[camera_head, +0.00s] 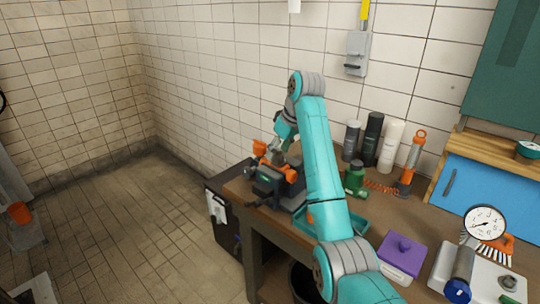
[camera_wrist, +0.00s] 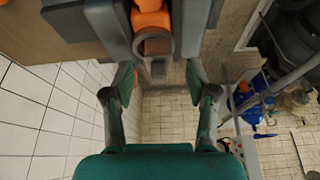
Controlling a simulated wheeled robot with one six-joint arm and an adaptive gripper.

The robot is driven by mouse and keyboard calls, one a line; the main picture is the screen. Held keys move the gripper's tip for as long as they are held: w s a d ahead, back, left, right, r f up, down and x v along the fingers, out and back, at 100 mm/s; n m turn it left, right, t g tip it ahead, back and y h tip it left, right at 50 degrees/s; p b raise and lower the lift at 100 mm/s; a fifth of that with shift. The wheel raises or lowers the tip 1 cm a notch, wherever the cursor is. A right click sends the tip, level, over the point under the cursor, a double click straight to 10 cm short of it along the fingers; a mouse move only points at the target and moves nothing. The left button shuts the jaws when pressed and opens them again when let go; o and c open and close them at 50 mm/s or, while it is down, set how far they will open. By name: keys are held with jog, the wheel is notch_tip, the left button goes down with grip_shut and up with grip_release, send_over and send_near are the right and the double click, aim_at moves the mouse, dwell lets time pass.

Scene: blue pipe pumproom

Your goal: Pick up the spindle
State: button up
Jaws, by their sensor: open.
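My fingertips are not clear there.
Tiled wall stands behind.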

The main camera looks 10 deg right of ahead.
jog(key=shift+w+f, duration=0.15)
jog(key=shift+f, duration=0.3)
grip_shut()
